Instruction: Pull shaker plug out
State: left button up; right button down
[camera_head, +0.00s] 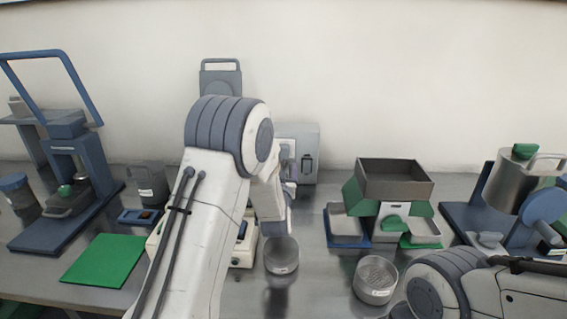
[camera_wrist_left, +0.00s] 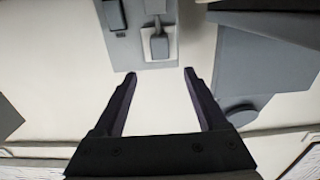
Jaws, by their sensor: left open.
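In the left wrist view, a grey plug (camera_wrist_left: 158,46) sits in a light grey socket panel (camera_wrist_left: 130,52) on the pale wall, with a cord part running up from it. My left gripper (camera_wrist_left: 160,73) is open, its two dark fingers pointing toward the plug. The fingertips end just below the plug in the picture, with nothing between them. In the head view my left arm stands in the middle and hides most of its gripper and the plug. Only a link of my right arm shows at the lower right; its gripper is out of view.
A grey box (camera_head: 306,152) stands by the wall, right of my left arm. Round sieves (camera_head: 282,255) (camera_head: 375,279) stand on the bench. A tray stand (camera_head: 394,182), a green mat (camera_head: 104,260) and a blue press (camera_head: 78,165) stand around. A grey block (camera_wrist_left: 262,60) is right in the wrist view.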

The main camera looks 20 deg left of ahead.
aim_at(283, 151)
pick_arm(q)
jog(key=p+x, duration=0.1)
jog(key=x, duration=0.9)
jog(key=shift+w, duration=0.15)
grip_shut()
dwell(1.1)
